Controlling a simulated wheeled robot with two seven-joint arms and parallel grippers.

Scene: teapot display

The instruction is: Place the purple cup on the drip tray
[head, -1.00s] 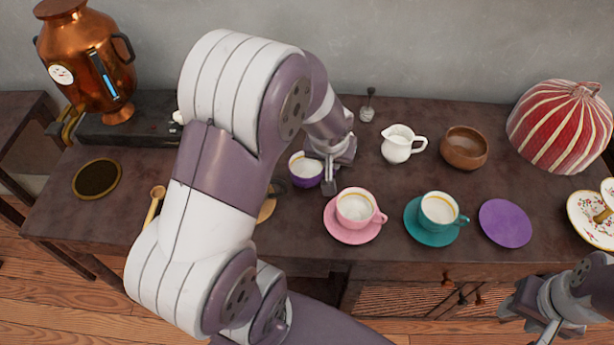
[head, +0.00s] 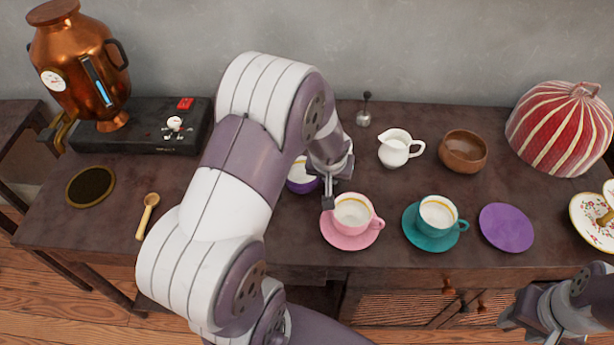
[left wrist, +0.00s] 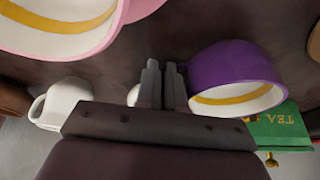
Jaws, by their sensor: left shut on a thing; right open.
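The purple cup (head: 301,186), white inside with a gold band, is partly hidden behind my left arm in the head view. It also shows at the right of the left wrist view (left wrist: 222,68). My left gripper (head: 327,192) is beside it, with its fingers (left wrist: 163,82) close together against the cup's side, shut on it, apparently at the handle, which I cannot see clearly. The drip tray (head: 90,187), a dark round disc with a brass rim, lies empty at the left of the table. My right gripper (head: 528,318) is open and empty at the lower right.
A copper samovar (head: 82,75) on a black base (head: 140,140) stands behind the tray; a wooden spoon (head: 147,215) lies right of it. A pink cup (head: 353,212) is close to my left gripper. A teal cup (head: 437,214), purple saucer (head: 506,227) and white jug (head: 395,150) stand further right.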

